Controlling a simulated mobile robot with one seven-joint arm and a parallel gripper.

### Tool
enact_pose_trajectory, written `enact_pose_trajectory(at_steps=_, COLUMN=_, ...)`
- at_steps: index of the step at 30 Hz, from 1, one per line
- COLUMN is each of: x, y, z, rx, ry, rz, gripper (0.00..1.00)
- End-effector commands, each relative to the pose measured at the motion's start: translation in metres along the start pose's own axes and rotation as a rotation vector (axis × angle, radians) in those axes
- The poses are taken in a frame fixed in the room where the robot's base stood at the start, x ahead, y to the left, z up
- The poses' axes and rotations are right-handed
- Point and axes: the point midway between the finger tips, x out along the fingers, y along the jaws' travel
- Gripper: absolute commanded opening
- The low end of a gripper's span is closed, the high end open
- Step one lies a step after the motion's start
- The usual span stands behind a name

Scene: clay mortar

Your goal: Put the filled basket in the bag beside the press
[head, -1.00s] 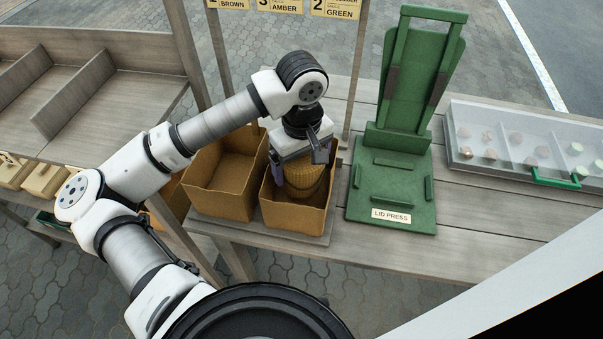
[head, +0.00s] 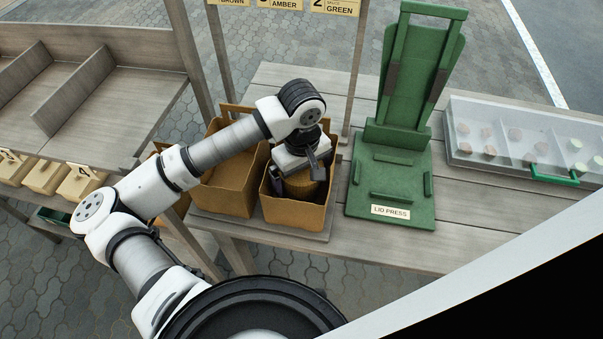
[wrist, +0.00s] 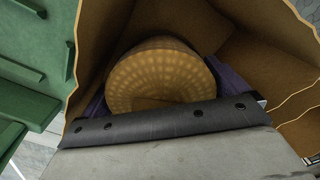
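The basket (head: 300,187) is round, tan and woven. It is inside the open brown bag (head: 286,216) just left of the green lid press (head: 391,214). My gripper (head: 301,183) reaches down into this bag, its purple fingers on either side of the basket. In the wrist view the basket (wrist: 160,80) sits between the fingers, which appear to touch its sides. The bag's walls (wrist: 93,45) rise around it. The basket's underside is hidden, so I cannot tell whether it rests on the bag's bottom.
A second open brown bag (head: 226,190) stands directly left of this one. A clear-lidded case (head: 500,168) with a green handle lies right of the press. Posts and a sign (head: 335,7) stand behind. Small tan boxes (head: 45,177) line the left shelf.

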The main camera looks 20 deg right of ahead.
Motion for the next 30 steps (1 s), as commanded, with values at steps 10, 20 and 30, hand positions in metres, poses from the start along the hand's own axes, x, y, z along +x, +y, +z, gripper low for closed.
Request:
enact_pose_trajectory(at_steps=10, x=-0.005, y=0.000, z=0.000, rx=0.000, ry=-0.002, rz=0.000, gripper=1.00)
enact_pose_trajectory(at_steps=20, x=-0.068, y=0.000, z=-0.001, rx=0.001, ry=0.006, rz=0.000, gripper=1.00)
enact_pose_trajectory(at_steps=30, x=-0.118, y=0.000, z=0.000, rx=0.000, ry=0.001, rz=0.000, gripper=1.00)
